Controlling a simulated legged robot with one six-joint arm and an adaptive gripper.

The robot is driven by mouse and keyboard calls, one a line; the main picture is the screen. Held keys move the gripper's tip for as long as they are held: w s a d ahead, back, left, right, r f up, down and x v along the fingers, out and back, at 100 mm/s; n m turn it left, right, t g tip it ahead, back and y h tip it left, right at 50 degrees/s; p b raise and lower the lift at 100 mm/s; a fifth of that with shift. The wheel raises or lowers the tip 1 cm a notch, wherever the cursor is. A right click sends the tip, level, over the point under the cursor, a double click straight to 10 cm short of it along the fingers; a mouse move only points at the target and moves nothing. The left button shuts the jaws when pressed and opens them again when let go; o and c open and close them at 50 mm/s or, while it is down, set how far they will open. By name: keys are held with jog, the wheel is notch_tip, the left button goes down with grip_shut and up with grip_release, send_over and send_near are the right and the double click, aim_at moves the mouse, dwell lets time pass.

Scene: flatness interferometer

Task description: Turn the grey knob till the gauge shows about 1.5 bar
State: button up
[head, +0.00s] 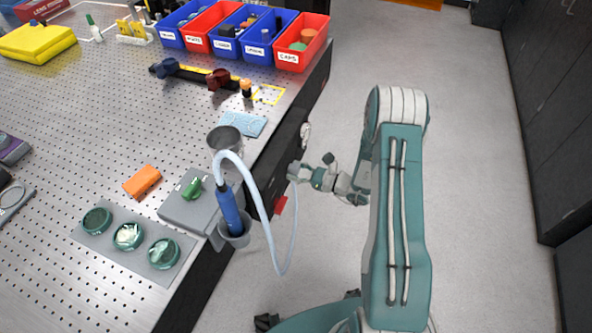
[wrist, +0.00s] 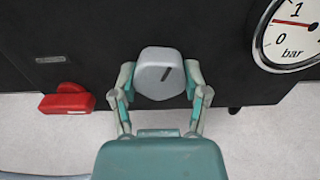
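In the head view my gripper (head: 300,172) reaches the table's side, and the knob is hidden there. The gauge (wrist: 290,52) is a white dial marked bar, cut off at the picture's top right. Its red needle lies between 0 and 1. The gauge shows edge-on in the head view (head: 305,130).
A red handle (wrist: 67,101) projects from the panel left of the knob. A pale hose (head: 263,210) loops past the table edge from a blue tool (head: 229,210) in a grey cup (head: 238,240). Bare floor (head: 480,180) lies to the right.

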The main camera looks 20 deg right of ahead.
jog(key=shift+w+m, duration=0.1)
jog(key=shift+m, duration=0.2)
jog(key=shift+r+m, duration=0.1)
jog(key=shift+m, duration=2.7)
jog(key=shift+m, duration=0.3)
jog(key=o, duration=1.1)
jog(key=shift+o, duration=0.2)
jog(key=v, duration=1.2)
